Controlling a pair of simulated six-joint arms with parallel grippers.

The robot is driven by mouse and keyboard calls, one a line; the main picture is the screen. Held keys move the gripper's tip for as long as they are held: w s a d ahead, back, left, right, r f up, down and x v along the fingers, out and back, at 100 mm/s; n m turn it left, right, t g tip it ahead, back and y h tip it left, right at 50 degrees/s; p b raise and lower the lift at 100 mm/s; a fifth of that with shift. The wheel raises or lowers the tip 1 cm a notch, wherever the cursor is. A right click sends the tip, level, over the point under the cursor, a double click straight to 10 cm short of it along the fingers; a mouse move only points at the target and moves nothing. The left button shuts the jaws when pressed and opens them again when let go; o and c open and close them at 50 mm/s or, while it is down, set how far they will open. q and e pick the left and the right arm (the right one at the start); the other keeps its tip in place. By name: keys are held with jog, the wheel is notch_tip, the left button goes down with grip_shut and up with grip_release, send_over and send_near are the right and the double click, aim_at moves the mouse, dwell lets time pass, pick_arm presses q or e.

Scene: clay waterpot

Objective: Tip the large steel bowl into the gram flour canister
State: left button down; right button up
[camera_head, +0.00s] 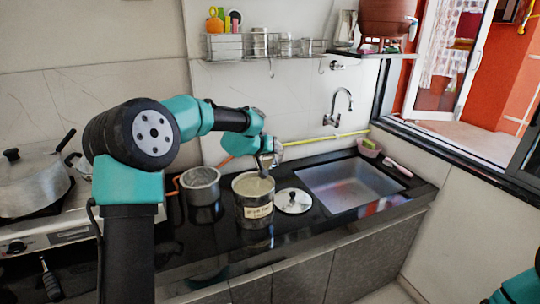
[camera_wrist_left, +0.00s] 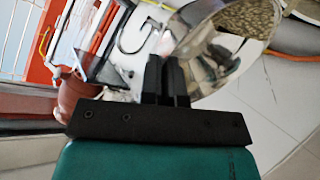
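The gram flour canister (camera_head: 254,210) is an upright steel cylinder with a pale label, standing on the black counter, its top showing a pale beige surface. My left gripper (camera_head: 268,158) is above the canister's top, toward its right side. In the left wrist view, its fingers (camera_wrist_left: 166,80) are close together at the edge of a shiny steel bowl (camera_wrist_left: 215,58). A speckled brown surface shows inside the bowl near the top. In the head view only a small shiny part shows by the gripper; the arm hides the rest. My right gripper is out of view.
A steel pot (camera_head: 201,186) stands left of the canister, and a lid (camera_head: 293,201) lies right of it. Further right is the sink (camera_head: 350,188) with a tap (camera_head: 340,106). A large pot (camera_head: 30,180) sits on the stove. A wall rack (camera_head: 225,47) hangs behind.

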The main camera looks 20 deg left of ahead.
pick_arm(q)
jog(key=shift+s+a+r, duration=0.1)
jog(key=shift+s+a, duration=0.15)
jog(key=shift+a, duration=0.05)
dwell(0.4)
jog(key=shift+s+a+t+h, duration=0.15)
jog(key=shift+s+t+h, duration=0.05)
jog(key=shift+t+h, duration=0.25)
jog(key=shift+s+a+r+t, duration=0.1)
jog(key=shift+s+a+t, duration=0.1)
jog(key=shift+s+t, duration=0.05)
dwell(0.6)
jog(key=shift+s+a+n+t+h, duration=0.25)
jog(key=shift+s+n+t+h, duration=0.05)
jog(key=shift+t+h, duration=0.1)
jog(key=shift+s+a, duration=0.1)
dwell(0.7)
jog(key=shift+s+a+t+h, duration=0.25)
jog(key=shift+s+a+t, duration=0.15)
jog(key=shift+t, duration=0.1)
jog(key=shift+d+r, duration=0.1)
jog(key=shift+r, duration=0.1)
dwell(0.3)
jog(key=shift+w+d+r+g+y, duration=0.25)
jog(key=shift+w+r+g, duration=0.1)
jog(key=shift+r, duration=0.35)
jog(key=shift+w+d+r+g+y, duration=0.25)
jog(key=shift+r+g, duration=0.1)
jog(key=shift+r, duration=0.3)
